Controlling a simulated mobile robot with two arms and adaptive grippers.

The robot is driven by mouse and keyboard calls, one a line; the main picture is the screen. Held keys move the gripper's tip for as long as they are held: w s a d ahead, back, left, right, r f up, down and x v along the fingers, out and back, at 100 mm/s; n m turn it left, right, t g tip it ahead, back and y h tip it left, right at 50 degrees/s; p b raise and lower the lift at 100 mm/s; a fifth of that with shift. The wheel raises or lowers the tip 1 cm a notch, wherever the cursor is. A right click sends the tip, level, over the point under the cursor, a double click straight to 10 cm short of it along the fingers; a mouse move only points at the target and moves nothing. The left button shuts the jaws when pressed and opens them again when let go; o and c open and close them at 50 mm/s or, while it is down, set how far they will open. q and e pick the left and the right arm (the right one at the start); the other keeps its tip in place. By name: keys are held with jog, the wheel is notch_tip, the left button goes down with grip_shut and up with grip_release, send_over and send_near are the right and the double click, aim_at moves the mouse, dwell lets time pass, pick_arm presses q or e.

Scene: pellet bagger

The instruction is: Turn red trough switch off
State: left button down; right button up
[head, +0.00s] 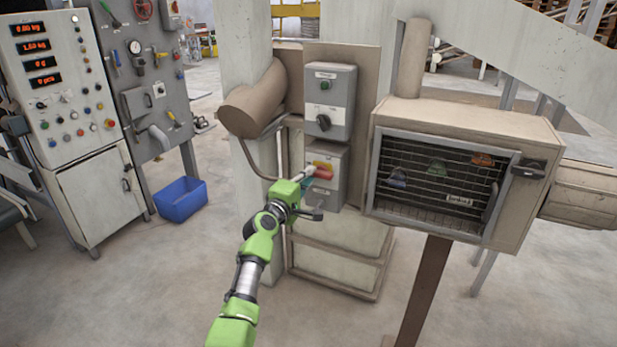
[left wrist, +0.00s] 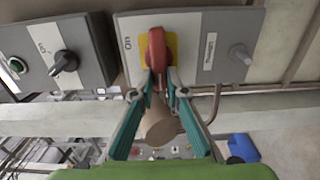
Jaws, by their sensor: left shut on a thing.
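The red trough switch (head: 322,172) is a red rotary handle on a yellow plate, on the lower grey switch box (head: 333,192). In the left wrist view the red handle (left wrist: 157,50) stands on its yellow plate, with an "On" label (left wrist: 128,43) to its left. My left gripper (head: 305,185) is at the front of this box. In the left wrist view its two teal fingers (left wrist: 160,82) are shut on the red handle, one on each side. Part of the handle is hidden by the fingers in the head view. My right gripper is not in view.
An upper grey box (head: 330,102) with a green button and black knob sits just above. A caged cabinet (head: 465,115) stands close on the right. A control panel (head: 70,85) and a blue bin (head: 181,200) are at the left. The floor in front is clear.

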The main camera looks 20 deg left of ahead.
pick_arm(q)
jog(key=c, duration=2)
grip_release()
jog(key=s, duration=1.2)
jog(key=shift+f, duration=0.1)
